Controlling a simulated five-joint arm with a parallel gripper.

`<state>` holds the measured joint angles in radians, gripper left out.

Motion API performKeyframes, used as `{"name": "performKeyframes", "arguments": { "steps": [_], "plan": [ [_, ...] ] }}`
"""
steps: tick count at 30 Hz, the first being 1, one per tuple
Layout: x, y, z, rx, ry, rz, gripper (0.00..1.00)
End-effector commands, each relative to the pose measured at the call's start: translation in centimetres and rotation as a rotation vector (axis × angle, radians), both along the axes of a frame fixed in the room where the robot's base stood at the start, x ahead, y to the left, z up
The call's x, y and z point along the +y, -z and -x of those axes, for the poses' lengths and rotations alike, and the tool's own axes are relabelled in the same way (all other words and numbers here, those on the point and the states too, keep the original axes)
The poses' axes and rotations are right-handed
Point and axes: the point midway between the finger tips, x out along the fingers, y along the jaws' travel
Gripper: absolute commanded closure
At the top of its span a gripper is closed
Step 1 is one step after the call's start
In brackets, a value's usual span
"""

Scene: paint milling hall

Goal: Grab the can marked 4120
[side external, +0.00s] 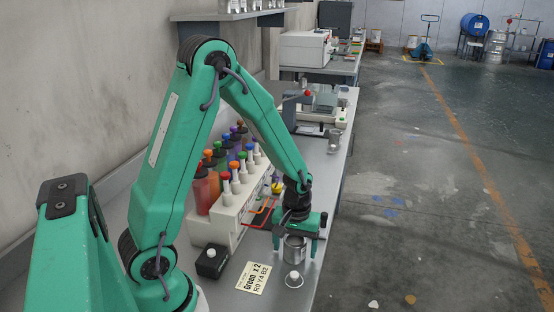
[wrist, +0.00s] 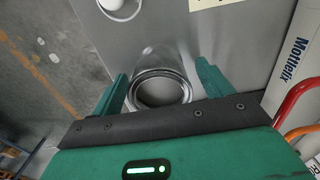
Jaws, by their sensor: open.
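A small metal can (side external: 295,250) stands upright on the grey bench below my gripper (side external: 296,240). My gripper is open, with one finger on each side of the can. In the wrist view the can's round rim (wrist: 160,76) shows between the two green fingers of my gripper (wrist: 162,82), with a gap beside it. I cannot tell whether the fingers touch the can. No mark 4120 is readable on it. Another metal can (side external: 334,142) stands farther back on the bench; its marking is too small to read.
A paper card reading "Green x 2, R0 Y4 B2" (side external: 252,278) lies left of the can. A small white-topped item (side external: 293,279) is in front. A black box with a white knob (side external: 211,262) and a white rack (side external: 226,218) with several colored bottles stand left. The bench edge is close on the right.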

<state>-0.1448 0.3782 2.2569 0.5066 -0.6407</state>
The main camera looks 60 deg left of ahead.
Motion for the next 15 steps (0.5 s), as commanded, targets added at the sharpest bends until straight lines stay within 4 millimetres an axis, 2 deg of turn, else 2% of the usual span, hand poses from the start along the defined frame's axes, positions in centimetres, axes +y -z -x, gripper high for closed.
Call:
{"name": "performKeyframes", "arguments": {
  "steps": [5, 8, 13, 15],
  "plan": [
    [0.01, -0.02, -0.01, 0.0, 0.0, 0.0, 0.21],
    [0.01, -0.03, -0.01, 0.0, 0.0, 0.0, 0.37],
    [0.0, -0.03, -0.01, 0.0, 0.0, 0.0, 0.7],
    [0.01, -0.05, -0.04, -0.001, 0.0, 0.0, 0.74]
  ]
}}
